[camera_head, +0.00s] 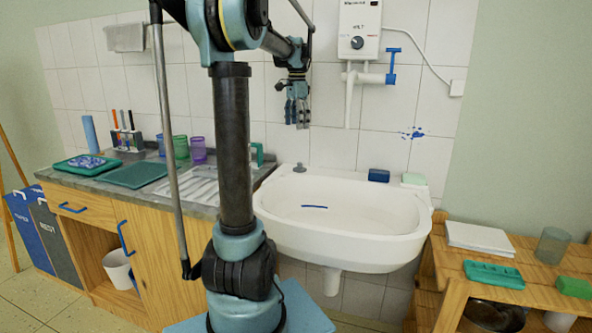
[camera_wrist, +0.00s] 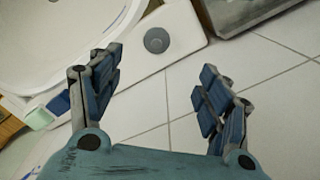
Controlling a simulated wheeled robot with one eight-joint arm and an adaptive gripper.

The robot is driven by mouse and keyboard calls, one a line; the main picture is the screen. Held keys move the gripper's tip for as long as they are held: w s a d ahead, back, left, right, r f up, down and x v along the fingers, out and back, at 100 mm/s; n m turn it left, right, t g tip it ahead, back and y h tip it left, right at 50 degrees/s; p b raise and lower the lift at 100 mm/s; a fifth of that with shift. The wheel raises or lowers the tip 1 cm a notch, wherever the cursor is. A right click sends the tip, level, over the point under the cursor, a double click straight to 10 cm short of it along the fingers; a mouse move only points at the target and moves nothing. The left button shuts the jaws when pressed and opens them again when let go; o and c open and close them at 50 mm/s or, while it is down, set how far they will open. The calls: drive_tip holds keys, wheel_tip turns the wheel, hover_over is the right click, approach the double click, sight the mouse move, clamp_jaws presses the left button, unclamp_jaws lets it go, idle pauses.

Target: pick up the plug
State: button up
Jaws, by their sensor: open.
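The plug (camera_head: 299,168) is a small grey round piece with a knob. It sits on the back left corner of the white sink's rim (camera_head: 335,178). In the wrist view the plug (camera_wrist: 157,40) shows from above as a grey disc on the white rim, beyond the fingertips and roughly centred between them. My gripper (camera_head: 297,113) is open and empty, above the sink's back left corner near the tiled wall. Its two blue-padded fingers stand wide apart in the wrist view (camera_wrist: 160,70). Nothing hides the plug.
A blue block (camera_head: 379,175) and a pale green bar (camera_head: 414,179) lie on the rim's right. A blue strip (camera_head: 315,207) is in the basin. The counter (camera_head: 222,198) with cups and trays adjoins on the left. A water heater (camera_head: 358,30) and pipe hang on the wall.

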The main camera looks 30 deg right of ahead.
hover_over(300, 163)
drive_tip(key=w, duration=0.1)
drive_tip(key=f, duration=1.2)
drive_tip(key=shift+w+a, duration=0.1)
drive_tip(key=shift+a, duration=0.15)
drive_tip(key=shift+s+d+f, duration=0.1)
drive_tip(key=shift+d+f, duration=0.1)
drive_tip(key=shift+f, duration=1.15)
drive_tip(key=shift+s+d+f, duration=0.1)
drive_tip(key=shift+d+f, duration=0.05)
drive_tip(key=shift+f, duration=1.15)
drive_tip(key=c, duration=1)
